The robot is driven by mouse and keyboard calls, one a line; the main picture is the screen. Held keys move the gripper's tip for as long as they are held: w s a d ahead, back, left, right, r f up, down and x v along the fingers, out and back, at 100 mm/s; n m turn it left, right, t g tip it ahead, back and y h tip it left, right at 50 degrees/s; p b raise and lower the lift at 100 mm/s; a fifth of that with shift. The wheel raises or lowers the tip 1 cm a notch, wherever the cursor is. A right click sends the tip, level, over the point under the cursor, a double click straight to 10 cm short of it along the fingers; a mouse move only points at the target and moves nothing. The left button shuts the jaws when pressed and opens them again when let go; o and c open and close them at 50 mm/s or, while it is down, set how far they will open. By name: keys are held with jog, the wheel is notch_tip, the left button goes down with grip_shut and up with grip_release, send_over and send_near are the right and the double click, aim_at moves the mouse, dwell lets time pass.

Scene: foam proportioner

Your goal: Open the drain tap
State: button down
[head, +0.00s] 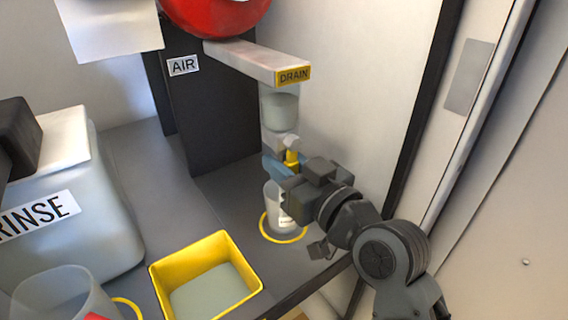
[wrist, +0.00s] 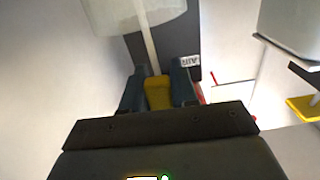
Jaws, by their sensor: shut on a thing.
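The drain tap has a yellow handle (head: 291,157) below a clear bowl (head: 280,110), under the arm marked DRAIN (head: 293,75). My gripper (head: 281,165) is at the tap. In the wrist view the yellow handle (wrist: 158,93) sits between the two dark fingers of my gripper (wrist: 158,90), which are shut on it. A clear cup (head: 276,205) with a white label stands below the tap, on a yellow ring (head: 283,238) marked on the counter. My gripper hides part of the tap and of the cup.
A yellow open bin (head: 207,277) stands left of the cup. A white RINSE container (head: 65,200) and a clear jug (head: 62,297) are further left. A dark post with an AIR label (head: 184,66) rises behind. The right wall is close to my arm.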

aim_at(295, 172)
jog(key=c, duration=1)
grip_release()
jog(key=shift+o, duration=0.2)
jog(key=v, duration=0.7)
jog(key=shift+s+d+p, duration=0.25)
jog(key=shift+s+p, duration=0.1)
